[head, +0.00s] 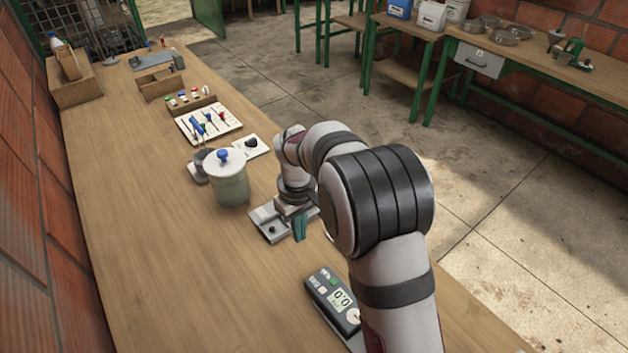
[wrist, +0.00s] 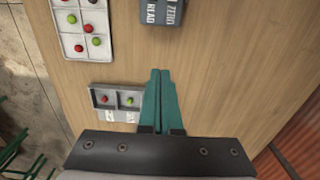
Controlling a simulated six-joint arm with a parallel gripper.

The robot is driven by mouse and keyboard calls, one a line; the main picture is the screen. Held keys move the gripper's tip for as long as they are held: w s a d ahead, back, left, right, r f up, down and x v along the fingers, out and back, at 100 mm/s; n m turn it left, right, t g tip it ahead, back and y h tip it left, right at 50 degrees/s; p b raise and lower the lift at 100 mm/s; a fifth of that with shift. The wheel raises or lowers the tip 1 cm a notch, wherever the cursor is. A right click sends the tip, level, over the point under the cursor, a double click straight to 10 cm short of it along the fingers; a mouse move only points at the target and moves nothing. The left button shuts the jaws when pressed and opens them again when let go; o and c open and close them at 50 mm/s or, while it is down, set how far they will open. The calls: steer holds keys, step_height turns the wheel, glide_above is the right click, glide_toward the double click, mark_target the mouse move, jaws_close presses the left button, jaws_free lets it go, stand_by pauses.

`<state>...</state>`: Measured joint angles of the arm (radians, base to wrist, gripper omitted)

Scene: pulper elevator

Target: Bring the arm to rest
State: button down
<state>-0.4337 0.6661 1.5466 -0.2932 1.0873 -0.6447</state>
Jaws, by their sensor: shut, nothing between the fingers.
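My gripper (head: 300,228) is low over the wooden bench in the head view, with its teal fingers pointing down. In the wrist view the fingers of my gripper (wrist: 160,72) lie side by side, closed together, with nothing between them. A small grey tray (wrist: 98,90) with two compartments is just left of the fingers in the wrist view. It holds one red and one green berry. My arm is bent out over the bench's right side.
A handheld meter (head: 322,286) reading 0.0 lies near the front; its keys (wrist: 162,14) show in the wrist view. A larger berry tray (wrist: 66,48) is beside it. A lidded jar (head: 230,187) stands left of my gripper. The bench's left front (head: 190,290) is clear.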

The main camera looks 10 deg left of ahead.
steer(key=s+d+r+m, duration=0.5)
steer(key=s+d+r, duration=0.3)
steer(key=d+r, duration=0.1)
steer(key=s+d+r+m+y, duration=0.1)
steer(key=s+d+m, duration=0.2)
steer(key=s, duration=0.7)
steer(key=s+d+r+m, duration=0.1)
steer(key=s+d+m, duration=0.2)
steer(key=s+m, duration=0.3)
steer(key=s, duration=0.4)
steer(key=shift+d+m+y, duration=0.3)
steer(key=shift+y, duration=0.1)
